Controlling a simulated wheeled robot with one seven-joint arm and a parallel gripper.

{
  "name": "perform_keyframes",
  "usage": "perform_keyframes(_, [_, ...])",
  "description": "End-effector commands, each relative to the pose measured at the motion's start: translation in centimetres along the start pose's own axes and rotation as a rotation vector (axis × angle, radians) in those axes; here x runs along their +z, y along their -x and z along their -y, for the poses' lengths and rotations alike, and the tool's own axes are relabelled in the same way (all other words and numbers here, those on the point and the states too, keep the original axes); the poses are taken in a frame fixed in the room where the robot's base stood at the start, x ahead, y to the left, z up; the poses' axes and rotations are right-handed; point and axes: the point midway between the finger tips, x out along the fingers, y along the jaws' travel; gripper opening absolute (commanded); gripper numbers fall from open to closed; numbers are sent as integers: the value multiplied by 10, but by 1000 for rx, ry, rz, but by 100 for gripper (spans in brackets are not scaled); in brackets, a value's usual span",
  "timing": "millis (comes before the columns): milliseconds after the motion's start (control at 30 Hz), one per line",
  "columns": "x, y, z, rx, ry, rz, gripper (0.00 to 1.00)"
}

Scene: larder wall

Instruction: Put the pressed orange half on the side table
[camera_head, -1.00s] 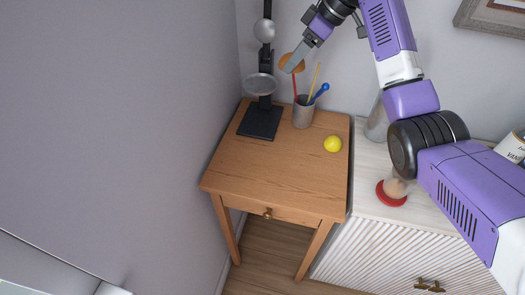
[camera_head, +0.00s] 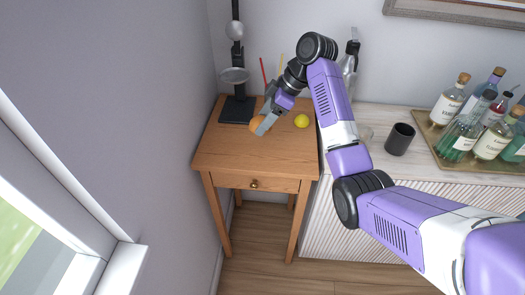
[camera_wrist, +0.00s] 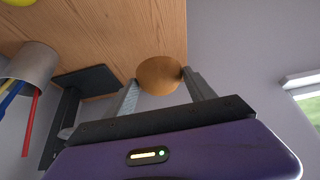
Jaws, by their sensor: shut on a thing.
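The orange half (camera_head: 258,124) is between the fingers of my gripper (camera_head: 266,122), over the side table (camera_head: 225,150). In the wrist view the orange half (camera_wrist: 160,75) shows as a round orange-brown shape with a finger of my gripper (camera_wrist: 160,88) at each side. My gripper is shut on it. I cannot tell whether the orange half touches the tabletop. The juice press (camera_head: 237,75), black with a round cup and a knob above it, stands at the table's back left.
A yellow lemon (camera_head: 301,121) lies right of my gripper. A grey cup with sticks (camera_wrist: 36,62) is near the press. The front of the tabletop is clear. Bottles on a tray (camera_head: 432,128) and a dark cup (camera_head: 400,139) stand on the cabinet at right.

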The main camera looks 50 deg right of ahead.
Motion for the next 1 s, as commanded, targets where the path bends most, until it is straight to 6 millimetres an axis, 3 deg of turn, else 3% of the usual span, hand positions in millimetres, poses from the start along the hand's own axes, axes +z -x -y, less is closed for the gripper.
perform_keyframes(300, [33, -56, 1, -1, -1, 1, 21])
perform_keyframes(800, [59, -102, 0, 1, -1, 0, 21])
perform_keyframes(1000, [60, -104, 0, 2, 0, 0, 21])
